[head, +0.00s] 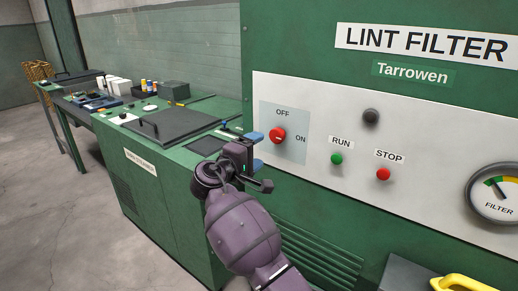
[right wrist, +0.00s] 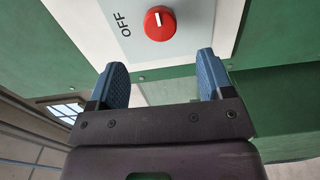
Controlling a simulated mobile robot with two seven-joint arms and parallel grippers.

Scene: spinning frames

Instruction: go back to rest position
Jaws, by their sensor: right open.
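My right gripper (head: 256,150) is open and empty in front of the panel, just left of and below the red rotary knob (head: 278,135). In the right wrist view its two blue fingertips (right wrist: 162,72) are spread apart, with the red knob (right wrist: 160,23) beyond them and not between them. The knob sits on a pale plate (head: 265,120) marked OFF above and ON at the right. Its white mark lies sideways, towards the ON side. My left gripper is in neither view.
The green lint filter cabinet (head: 290,40) has a green RUN button (head: 336,159), a red STOP button (head: 383,174) and a dial gauge (head: 494,193). A yellow handle (head: 467,283) is at lower right. A green bench (head: 165,195) with several items stands left. Open floor (head: 60,220) lies at left.

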